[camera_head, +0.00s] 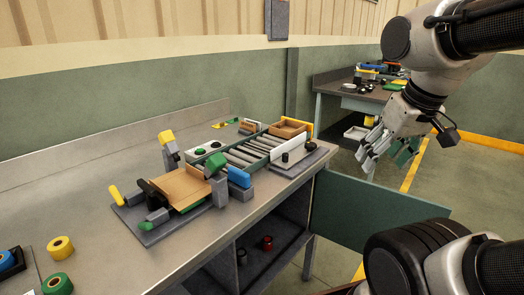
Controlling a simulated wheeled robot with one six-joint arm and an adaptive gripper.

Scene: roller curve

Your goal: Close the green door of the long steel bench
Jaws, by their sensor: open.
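The long steel bench (108,197) runs from the front left toward the back middle. Its green door (365,208) stands wide open, swung out to the right from the bench's right end. The open compartment (275,232) under the bench top shows a dark shelf with a red and a dark small item. My gripper (372,160) is open and empty, above and beyond the green door in the picture, at upper right. I see no contact between them. My arm hides part of the area near the door's right end.
A roller conveyor (245,152) with a cardboard-coloured tray (182,187) and clamps stands on the bench. Tape rolls (60,247) lie at front left. A second workbench (345,90) stands at the back. The floor (450,180) right of the door looks clear, with yellow lines.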

